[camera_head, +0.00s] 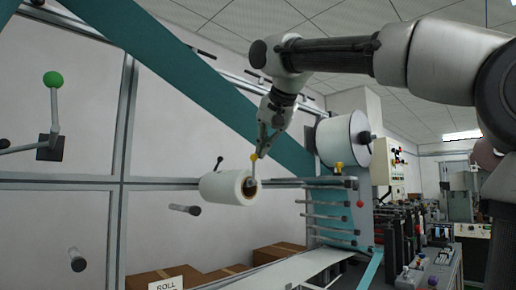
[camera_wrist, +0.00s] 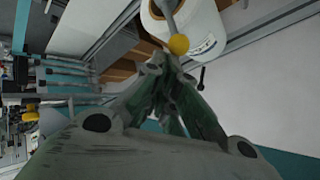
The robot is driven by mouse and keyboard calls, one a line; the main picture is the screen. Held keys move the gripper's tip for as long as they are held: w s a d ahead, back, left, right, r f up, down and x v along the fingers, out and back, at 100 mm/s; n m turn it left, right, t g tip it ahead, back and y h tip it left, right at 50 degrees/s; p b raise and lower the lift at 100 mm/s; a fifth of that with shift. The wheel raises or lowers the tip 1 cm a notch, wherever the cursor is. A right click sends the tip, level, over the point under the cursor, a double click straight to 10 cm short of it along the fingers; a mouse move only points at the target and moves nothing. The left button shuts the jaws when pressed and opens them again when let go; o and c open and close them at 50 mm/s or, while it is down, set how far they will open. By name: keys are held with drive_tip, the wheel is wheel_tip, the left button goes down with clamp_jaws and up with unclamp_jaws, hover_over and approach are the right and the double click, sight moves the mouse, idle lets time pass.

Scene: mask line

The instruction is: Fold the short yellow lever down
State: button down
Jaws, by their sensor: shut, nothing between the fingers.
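The short yellow lever (camera_head: 253,158) has a yellow ball end and stands upright at the front end of the white roll (camera_head: 221,188) in the head view. In the wrist view its yellow ball (camera_wrist: 179,44) sits just beyond my fingertips, on a grey stem. My gripper (camera_head: 262,152) is shut and empty, pointing down close beside the ball. In the wrist view my gripper (camera_wrist: 163,60) has its fingertips together, a little left of and below the ball. I cannot tell whether they touch it.
A green-knobbed lever (camera_head: 53,80) is on the wall panel at left. A larger white roll (camera_head: 342,139) and another yellow knob (camera_head: 338,167) are to the right. A teal web (camera_head: 200,85) runs diagonally behind my arm. Cardboard boxes (camera_head: 155,276) stand below.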

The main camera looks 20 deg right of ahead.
drive_tip(key=s+d+f+t+y, duration=0.1)
drive_tip(key=s+d+f+t, duration=0.2)
drive_tip(key=s+f+t, duration=0.1)
drive_tip(key=s+f, duration=0.1)
drive_tip(key=s, duration=0.1)
drive_tip(key=shift+s+m+t+y, duration=0.3)
drive_tip(key=shift+m, duration=0.1)
idle(0.4)
drive_tip(key=shift+f, duration=0.1)
drive_tip(key=shift+w+a, duration=0.25)
drive_tip(key=shift+w, duration=0.45)
